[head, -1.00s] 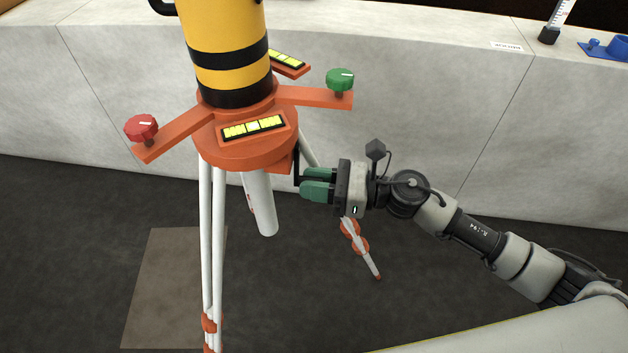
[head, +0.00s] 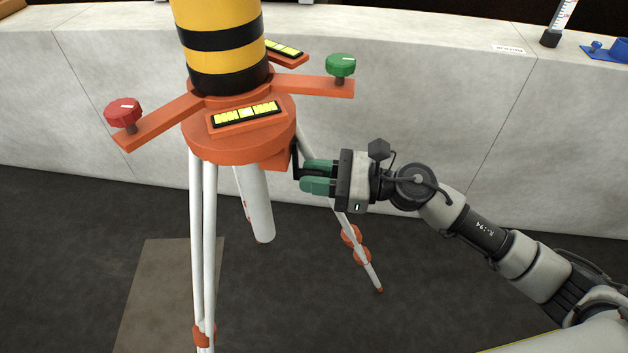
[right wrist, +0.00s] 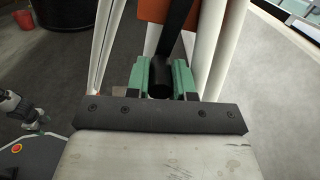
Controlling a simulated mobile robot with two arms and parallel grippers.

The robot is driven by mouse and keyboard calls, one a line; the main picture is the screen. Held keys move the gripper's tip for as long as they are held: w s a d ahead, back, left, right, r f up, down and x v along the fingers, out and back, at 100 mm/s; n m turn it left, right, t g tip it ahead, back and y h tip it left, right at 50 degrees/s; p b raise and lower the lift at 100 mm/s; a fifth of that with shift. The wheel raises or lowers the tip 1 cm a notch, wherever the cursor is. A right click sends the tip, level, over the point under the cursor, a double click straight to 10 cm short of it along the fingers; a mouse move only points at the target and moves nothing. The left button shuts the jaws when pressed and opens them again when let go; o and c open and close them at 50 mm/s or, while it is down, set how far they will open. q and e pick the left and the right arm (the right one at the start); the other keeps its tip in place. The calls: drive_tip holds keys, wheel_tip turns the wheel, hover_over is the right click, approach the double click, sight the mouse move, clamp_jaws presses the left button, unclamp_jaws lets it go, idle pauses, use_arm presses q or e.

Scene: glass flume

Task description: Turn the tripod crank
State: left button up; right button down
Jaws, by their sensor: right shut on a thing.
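The orange tripod head (head: 225,148) stands on white legs (head: 202,240) at the left of centre in the head view, with a yellow and black striped body (head: 222,45) on top. The black crank (head: 295,158) hangs at the right side of the head, beside an orange block. My right gripper (head: 308,177) has its green fingers shut on the crank's handle. In the right wrist view the black handle (right wrist: 160,78) sits between the two green fingers, with the crank's dark arm running up from it.
A red knob (head: 123,112) and a green knob (head: 341,65) stand on the tripod's orange arms. A pale stone wall (head: 430,110) runs behind it. A blue part (head: 606,50) lies on the wall's top. The dark floor at the lower right of the tripod is clear.

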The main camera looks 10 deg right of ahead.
drive_tip(key=c, duration=1)
unclamp_jaws()
drive_tip(key=shift+o, duration=0.2)
